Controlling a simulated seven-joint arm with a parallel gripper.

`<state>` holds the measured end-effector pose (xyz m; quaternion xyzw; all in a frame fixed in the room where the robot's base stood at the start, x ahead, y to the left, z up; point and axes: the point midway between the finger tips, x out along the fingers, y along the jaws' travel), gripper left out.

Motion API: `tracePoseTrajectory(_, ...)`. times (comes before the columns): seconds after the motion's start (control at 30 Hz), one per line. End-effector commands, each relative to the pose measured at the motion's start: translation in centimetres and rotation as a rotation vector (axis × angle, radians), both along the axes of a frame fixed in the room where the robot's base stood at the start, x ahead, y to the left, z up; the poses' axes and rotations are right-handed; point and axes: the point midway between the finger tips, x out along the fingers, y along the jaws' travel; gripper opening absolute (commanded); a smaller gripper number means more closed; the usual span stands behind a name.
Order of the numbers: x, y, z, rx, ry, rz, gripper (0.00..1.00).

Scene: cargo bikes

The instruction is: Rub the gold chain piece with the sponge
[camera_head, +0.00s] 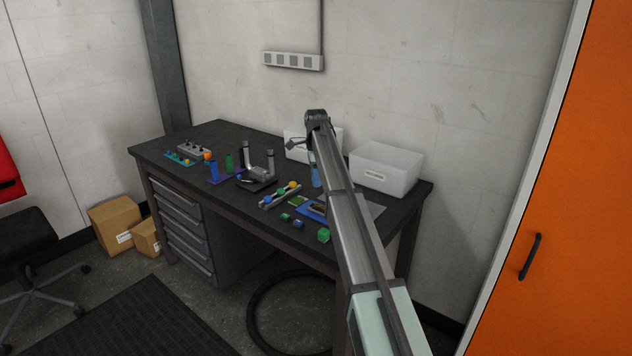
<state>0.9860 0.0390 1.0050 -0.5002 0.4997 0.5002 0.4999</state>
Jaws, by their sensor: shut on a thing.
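My arm reaches from the lower right over the table. Its far end bends down, and a small dark part of my gripper (297,143) shows left of it, above the back of the table. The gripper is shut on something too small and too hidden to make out. A blue tray (308,208) lies by the arm at the right part of the table. Small yellowish and dark bits show on it; I cannot tell whether they are the gold chain piece. A bright green block (323,235) sits at the front edge. I cannot make out a sponge for certain.
The dark workbench (225,135) stands against the wall. A white bin (385,168) stands at its back right, with another partly behind my arm. A rack with coloured balls (281,195), blue and green bottles (214,170) and a dark metal fixture (257,178) crowd the middle.

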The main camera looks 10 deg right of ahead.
Motion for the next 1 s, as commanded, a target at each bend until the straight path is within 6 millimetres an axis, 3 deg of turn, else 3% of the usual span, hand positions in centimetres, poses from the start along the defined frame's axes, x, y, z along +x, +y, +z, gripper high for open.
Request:
tracePoseTrajectory(0.63, 0.0, 0.0, -0.3, 0.000, 0.000, 0.000, 0.07)
tracePoseTrajectory(1.0, 0.0, 0.0, -3.0, 0.000, 0.001, 0.000, 0.07)
